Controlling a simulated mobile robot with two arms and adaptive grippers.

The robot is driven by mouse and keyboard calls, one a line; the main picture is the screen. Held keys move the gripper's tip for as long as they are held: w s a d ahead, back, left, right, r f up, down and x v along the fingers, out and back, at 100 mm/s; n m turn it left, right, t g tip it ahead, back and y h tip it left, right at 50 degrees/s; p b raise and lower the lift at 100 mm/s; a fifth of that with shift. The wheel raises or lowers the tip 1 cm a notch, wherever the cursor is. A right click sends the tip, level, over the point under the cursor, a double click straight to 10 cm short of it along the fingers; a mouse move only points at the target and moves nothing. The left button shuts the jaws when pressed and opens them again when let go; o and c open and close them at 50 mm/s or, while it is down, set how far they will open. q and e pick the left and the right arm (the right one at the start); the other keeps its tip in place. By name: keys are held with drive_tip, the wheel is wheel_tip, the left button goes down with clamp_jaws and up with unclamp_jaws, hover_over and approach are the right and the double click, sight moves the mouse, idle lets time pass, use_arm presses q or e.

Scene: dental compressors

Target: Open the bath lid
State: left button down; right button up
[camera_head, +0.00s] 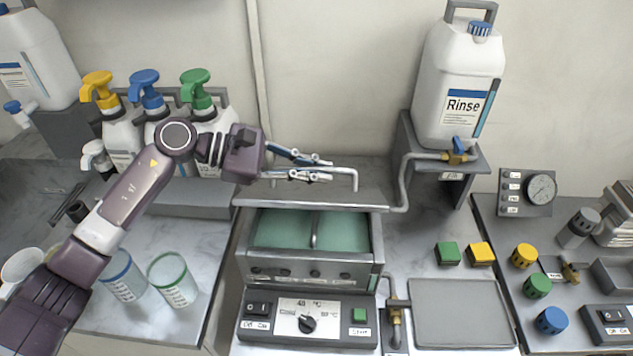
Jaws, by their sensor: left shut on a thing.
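The bath (310,265) stands at the middle of the counter, and green liquid (280,228) shows inside it. The lid's pale bar handle (355,181) stands up from this strip. My left gripper (328,170) reaches in from the left and is shut on the handle, its fingers partly hiding the bar. My right gripper is not in view.
A control panel (307,320) with a dial is in front of the bath. A Rinse canister (458,90) on a stand is behind right. A grey mat (460,313) lies bare at right.

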use_arm(q)
drive_tip(key=shift+w+r, duration=0.25)
drive_tip(key=shift+w, duration=0.1)
drive_tip(key=shift+n, duration=0.3)
drive_tip(key=c, duration=2.3)
unclamp_jaws()
drive_tip(key=v, duration=1.2)
